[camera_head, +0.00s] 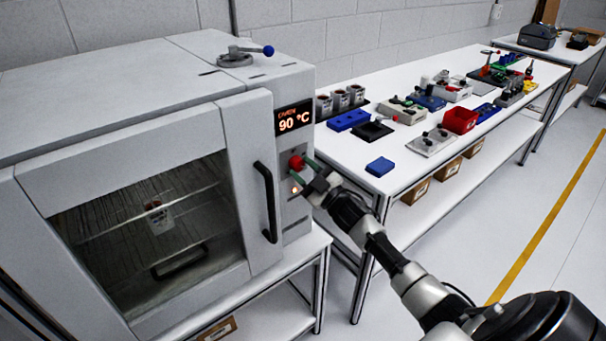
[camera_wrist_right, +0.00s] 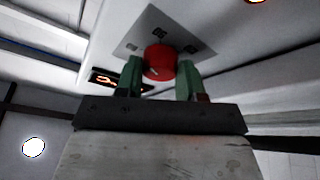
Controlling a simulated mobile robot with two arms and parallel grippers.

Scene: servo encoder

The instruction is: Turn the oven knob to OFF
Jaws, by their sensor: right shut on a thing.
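The oven (camera_head: 150,180) stands at the left, its door closed. Its display (camera_head: 294,118) reads 90 °C. The red oven knob (camera_head: 296,163) sits on the front panel below the display. My right gripper (camera_head: 305,167) reaches it from the lower right. In the right wrist view, the red knob (camera_wrist_right: 160,61) sits between the two green fingers of my right gripper (camera_wrist_right: 160,78), which is shut on it. A plate with markings (camera_wrist_right: 150,38) lies behind the knob; I cannot read the markings. My left gripper is not in view.
A black door handle (camera_head: 266,202) is just left of my right gripper. A lever with a blue ball (camera_head: 268,51) is on the oven top. A long white workbench (camera_head: 400,160) on the right holds cups, blue blocks, a red bin (camera_head: 460,120) and several fixtures. The floor at right is clear.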

